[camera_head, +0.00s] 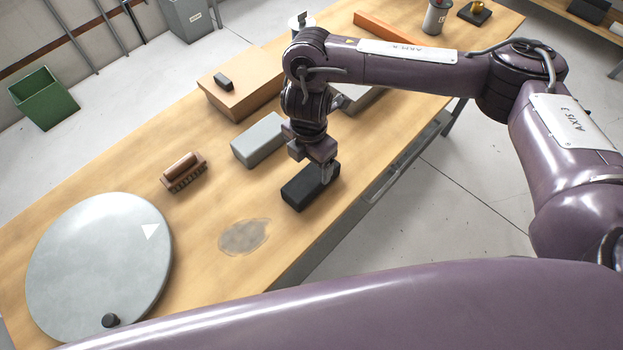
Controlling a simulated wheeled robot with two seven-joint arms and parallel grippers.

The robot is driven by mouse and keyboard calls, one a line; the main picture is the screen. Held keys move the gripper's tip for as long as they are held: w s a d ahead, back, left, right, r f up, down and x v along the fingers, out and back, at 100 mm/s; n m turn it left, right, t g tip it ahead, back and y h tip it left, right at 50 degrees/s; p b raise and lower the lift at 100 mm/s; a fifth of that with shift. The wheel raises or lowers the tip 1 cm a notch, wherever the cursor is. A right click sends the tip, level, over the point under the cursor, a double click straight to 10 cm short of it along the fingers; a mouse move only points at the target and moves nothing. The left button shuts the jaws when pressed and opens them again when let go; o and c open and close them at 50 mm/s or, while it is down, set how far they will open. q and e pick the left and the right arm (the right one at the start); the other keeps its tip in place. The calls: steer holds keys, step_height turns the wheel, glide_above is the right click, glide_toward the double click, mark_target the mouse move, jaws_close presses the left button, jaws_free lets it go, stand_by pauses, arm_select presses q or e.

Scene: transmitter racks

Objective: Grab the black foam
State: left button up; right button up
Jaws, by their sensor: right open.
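A black rectangular block (303,194), which looks like the black foam, lies on the wooden table near its front edge. My right gripper (325,176) points down at the right end of the block and is open. Its fingers overlap the block's right end in the picture; I cannot tell whether they touch it. My left gripper is not in view.
A grey box (258,140) and a brush-like brown item (183,172) are nearby. Behind stands a cardboard box (243,97) with a small black piece (223,81) on top. A round grey disc (95,265) fills the table's left end. A grey stain (243,237) marks the tabletop.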

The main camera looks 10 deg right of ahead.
mark_target(311, 176)
steer(key=f, duration=0.3)
steer(key=f+b, duration=0.1)
steer(key=f, duration=0.3)
steer(key=shift+s+d+f, duration=0.15)
steer(key=shift+d+f, duration=0.05)
steer(key=c, duration=1)
steer(key=shift+c, duration=0.2)
steer(key=shift+r, duration=0.15)
